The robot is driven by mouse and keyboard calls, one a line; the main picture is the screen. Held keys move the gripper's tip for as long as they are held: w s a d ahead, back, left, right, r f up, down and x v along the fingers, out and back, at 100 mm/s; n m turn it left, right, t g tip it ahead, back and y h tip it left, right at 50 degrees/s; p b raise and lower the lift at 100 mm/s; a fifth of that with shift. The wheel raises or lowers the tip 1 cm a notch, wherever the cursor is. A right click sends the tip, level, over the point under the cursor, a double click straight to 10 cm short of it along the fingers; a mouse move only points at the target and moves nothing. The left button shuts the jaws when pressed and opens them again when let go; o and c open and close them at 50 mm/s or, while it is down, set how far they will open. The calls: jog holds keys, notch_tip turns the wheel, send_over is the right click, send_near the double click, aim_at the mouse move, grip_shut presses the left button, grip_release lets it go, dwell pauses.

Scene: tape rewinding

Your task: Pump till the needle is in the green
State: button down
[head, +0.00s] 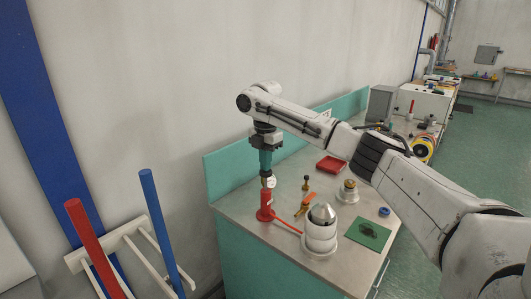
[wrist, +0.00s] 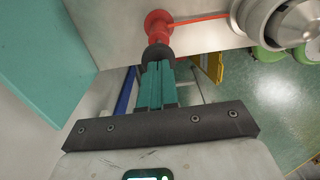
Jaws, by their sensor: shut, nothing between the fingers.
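A red pump (head: 265,212) stands near the left edge of the bench, with a red hose running from its base to the right. It also shows in the wrist view (wrist: 158,24), with a dark knob (wrist: 157,52) at its near end. A small white gauge dial (head: 271,183) shows beside the pump's top; its needle and colours are too small to read. My gripper (head: 266,172) points down directly above the pump. Its teal fingers are shut together, with their tips (wrist: 158,66) at the dark knob. I cannot tell whether they touch it.
A white and metal vessel (head: 320,236) stands right of the pump at the hose's end. An orange-handled tool (head: 305,203), a red tray (head: 331,164), a brass-topped jar (head: 348,190) and a green mat (head: 368,234) lie farther right. A teal panel (head: 228,165) backs the bench.

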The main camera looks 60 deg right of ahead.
aim_at(266, 175)
jog(key=shift+f, duration=0.1)
jog(key=shift+f+b, duration=0.4)
jog(key=shift+f, duration=2.05)
jog(key=shift+s, duration=0.1)
jog(key=shift+a, duration=0.1)
